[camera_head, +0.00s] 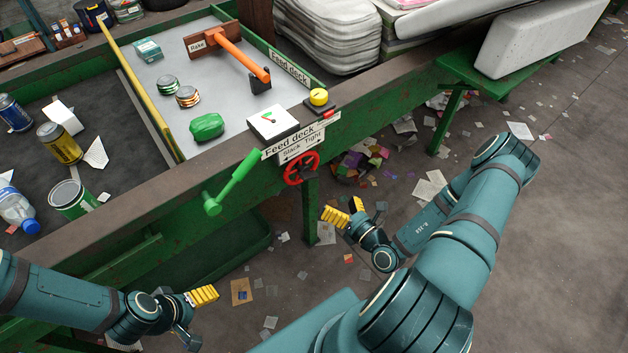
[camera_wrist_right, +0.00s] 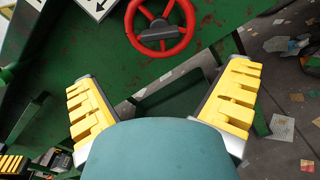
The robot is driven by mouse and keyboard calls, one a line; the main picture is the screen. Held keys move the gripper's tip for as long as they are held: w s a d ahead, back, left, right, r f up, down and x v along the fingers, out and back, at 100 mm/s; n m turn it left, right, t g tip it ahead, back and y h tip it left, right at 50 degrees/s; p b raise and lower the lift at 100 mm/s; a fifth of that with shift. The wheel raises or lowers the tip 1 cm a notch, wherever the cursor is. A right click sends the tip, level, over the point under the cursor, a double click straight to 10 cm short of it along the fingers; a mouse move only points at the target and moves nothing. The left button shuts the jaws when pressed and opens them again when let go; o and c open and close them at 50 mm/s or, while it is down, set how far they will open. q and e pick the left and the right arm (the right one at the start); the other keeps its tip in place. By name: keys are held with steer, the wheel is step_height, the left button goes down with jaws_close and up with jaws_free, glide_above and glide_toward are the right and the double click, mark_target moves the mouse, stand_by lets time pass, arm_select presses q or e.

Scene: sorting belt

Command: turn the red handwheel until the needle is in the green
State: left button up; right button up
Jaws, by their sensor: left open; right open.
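The red handwheel (camera_head: 302,168) is mounted on the green front of the belt frame, below the "Feed deck" and "Slack Tight" labels. In the right wrist view the handwheel (camera_wrist_right: 160,28) is ahead of my fingers, near the top. The white gauge (camera_head: 273,122) stands on the deck edge above it; its green patch shows, but the needle is too small to read. My right gripper (camera_head: 345,212) is open and empty, below and right of the handwheel, apart from it; its yellow fingers (camera_wrist_right: 165,100) are spread. My left gripper (camera_head: 203,300) is low at the left, empty and away from the wheel.
A green lever (camera_head: 233,184) sticks out left of the handwheel. A yellow button (camera_head: 319,97) sits beside the gauge. A green table leg (camera_head: 310,210) stands below the wheel. Cans and bottles lie on the dark belt (camera_head: 110,130) at left. The floor at right has scattered litter.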

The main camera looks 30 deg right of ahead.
mark_target(312, 178)
steer(key=w, duration=0.4)
steer(key=w+b, duration=0.1)
steer(key=w, duration=0.3)
steer(key=w+a, duration=0.1)
steer(key=w, duration=0.3)
steer(key=shift+w+b, duration=0.3)
steer(key=shift+w, duration=0.1)
steer(key=c, duration=1.2)
